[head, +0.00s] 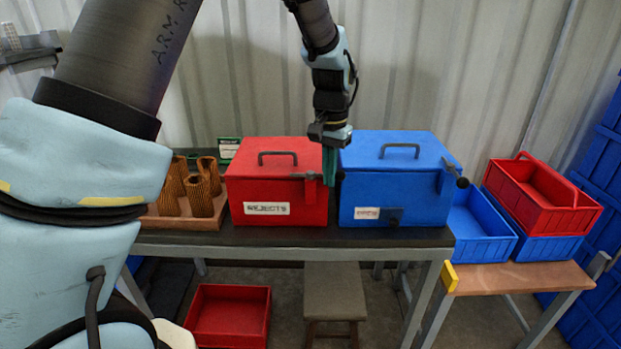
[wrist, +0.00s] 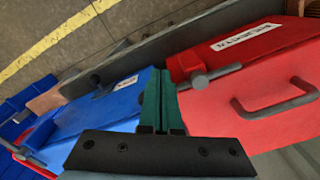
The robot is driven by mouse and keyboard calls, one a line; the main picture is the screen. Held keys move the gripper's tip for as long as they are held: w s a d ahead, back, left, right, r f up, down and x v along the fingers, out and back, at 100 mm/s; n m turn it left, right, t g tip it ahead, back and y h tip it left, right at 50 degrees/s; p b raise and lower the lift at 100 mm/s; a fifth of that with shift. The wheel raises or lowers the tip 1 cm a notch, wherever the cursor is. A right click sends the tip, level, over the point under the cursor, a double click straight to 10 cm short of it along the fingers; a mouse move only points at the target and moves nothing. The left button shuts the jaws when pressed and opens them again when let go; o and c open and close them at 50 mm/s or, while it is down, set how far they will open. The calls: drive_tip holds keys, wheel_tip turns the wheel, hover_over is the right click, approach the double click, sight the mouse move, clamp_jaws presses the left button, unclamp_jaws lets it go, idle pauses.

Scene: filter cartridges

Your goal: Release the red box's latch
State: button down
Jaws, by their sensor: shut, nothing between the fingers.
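The red box (head: 252,200), labelled REJECTS, stands on the dark bench with its lid down and a grey handle on top. In the wrist view the latch (wrist: 213,75) is a bar with a rounded end, just right of my fingertips. My gripper (head: 329,180) points down between the red and blue boxes, its green fingers together and empty. The fingers (wrist: 158,80) appear close beside the latch; contact is unclear.
The closed blue box (head: 400,190) stands close on the right, with its own latch (head: 455,172) on its right side. A wooden tray (head: 160,222) of brown ribbed cartridges (head: 200,196) is at left. Red and blue bins (head: 545,205) stand on the side table.

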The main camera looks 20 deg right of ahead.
wheel_tip(320, 180, up, 8)
drive_tip(key=p, duration=0.6)
drive_tip(key=shift+s+a, duration=0.2)
drive_tip(key=shift+s, duration=0.15)
drive_tip(key=w+a+n, duration=0.2)
drive_tip(key=a, duration=0.7)
drive_tip(key=w+a+n, duration=0.2)
drive_tip(key=a, duration=0.6)
drive_tip(key=s+a+n+b, duration=0.1)
drive_tip(key=s+a+n, duration=0.2)
drive_tip(key=a, duration=0.6)
drive_tip(key=s+a+f+n+t, duration=0.1)
drive_tip(key=s+a+n, duration=0.1)
drive_tip(key=a, duration=0.8)
drive_tip(key=shift+s+a+f+n+t+b, duration=0.15)
drive_tip(key=shift+s+a+n+t+b, duration=0.2)
drive_tip(key=shift+s, duration=0.4)
